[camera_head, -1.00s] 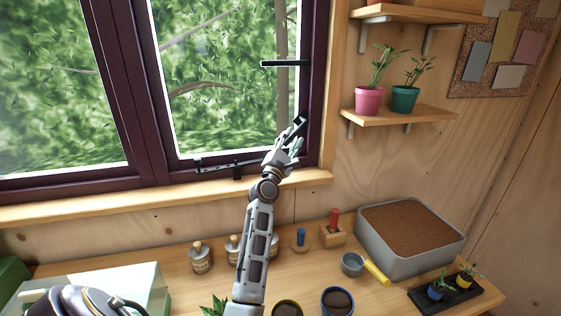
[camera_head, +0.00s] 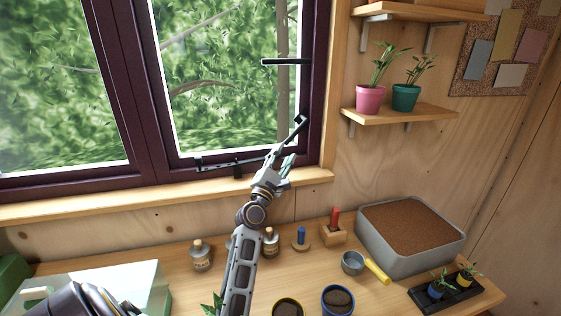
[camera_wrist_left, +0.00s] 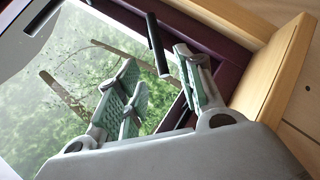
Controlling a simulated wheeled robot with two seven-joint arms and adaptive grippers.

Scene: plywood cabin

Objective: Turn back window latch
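The window has a dark purple frame (camera_head: 313,90). A black bar handle (camera_head: 285,62) lies level on its right side, reaching left over the glass. Lower down, a second black lever (camera_head: 300,123) slants from upper right to lower left near the frame's bottom corner. My left gripper (camera_head: 285,155) is just below and left of this lever, above the sill. In the left wrist view its green-padded fingers (camera_wrist_left: 160,62) are spread with nothing gripped. A black bar (camera_wrist_left: 157,45) shows between and beyond the fingertips; I cannot tell which handle it is. My right gripper is not in view.
A black window stay (camera_head: 225,166) runs along the lower frame, left of my gripper. The wooden sill (camera_head: 100,207) is clear. Below, the bench holds small bottles (camera_head: 201,256), a soil tray (camera_head: 365,240) and pots (camera_head: 337,301). A shelf (camera_head: 400,117) with two plants is at right.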

